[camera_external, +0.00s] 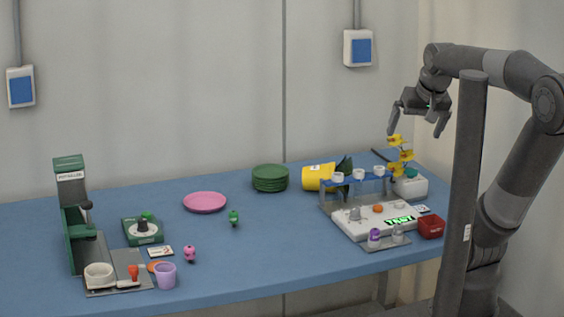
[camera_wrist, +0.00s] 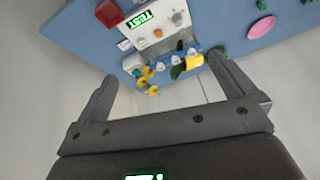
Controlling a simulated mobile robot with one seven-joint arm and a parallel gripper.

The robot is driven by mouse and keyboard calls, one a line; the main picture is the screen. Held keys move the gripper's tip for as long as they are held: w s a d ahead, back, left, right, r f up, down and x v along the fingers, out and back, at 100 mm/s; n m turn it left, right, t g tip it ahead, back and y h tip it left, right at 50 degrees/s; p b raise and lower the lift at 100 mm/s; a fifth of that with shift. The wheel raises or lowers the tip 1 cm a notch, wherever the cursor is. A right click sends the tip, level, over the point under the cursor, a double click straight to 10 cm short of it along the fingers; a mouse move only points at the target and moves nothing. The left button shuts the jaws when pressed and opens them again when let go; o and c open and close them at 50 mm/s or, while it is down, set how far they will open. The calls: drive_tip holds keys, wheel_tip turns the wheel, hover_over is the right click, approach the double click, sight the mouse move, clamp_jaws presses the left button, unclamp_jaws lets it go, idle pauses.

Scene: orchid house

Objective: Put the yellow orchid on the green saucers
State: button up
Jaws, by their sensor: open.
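The yellow orchid's yellow pot (camera_external: 318,177) lies on its side at the back of the blue table, with dark green leaves (camera_external: 344,166) at its right. Yellow flowers (camera_external: 400,152) show further right; the blue rack partly hides what lies between. The wrist view shows the pot (camera_wrist: 194,62) and flowers (camera_wrist: 147,78) too.
A blue rack with white cups (camera_external: 358,180) and a white device (camera_external: 385,217) stand in front of the orchid. A white box (camera_external: 411,187) and red bin (camera_external: 431,227) are at the right. A pink plate (camera_external: 205,203) lies left of the saucers. A green machine (camera_external: 72,215) stands far left.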

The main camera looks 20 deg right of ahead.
drive_tip(key=s+f+n, duration=0.2)
drive_tip(key=s+f, duration=0.1)
drive_tip(key=s, duration=0.1)
drive_tip(key=shift+s+d+f, duration=0.1)
drive_tip(key=shift+f, duration=0.3)
idle(1.1)
drive_tip(key=w+r+n+h, duration=0.1)
drive_tip(key=w+r+n, duration=0.2)
drive_tip(key=w+n, duration=0.65)
drive_tip(key=n+g+h, duration=0.2)
drive_tip(key=n, duration=2)
hover_over(318, 166)
drive_tip(key=s+a, duration=0.3)
drive_tip(key=s, duration=0.1)
wheel_tip(318, 166, down, 15)
drive_tip(key=shift+m, duration=0.35)
drive_tip(key=x, duration=0.9)
drive_tip(key=shift+w+d+f, duration=0.25)
drive_tip(key=shift+w, duration=0.1)
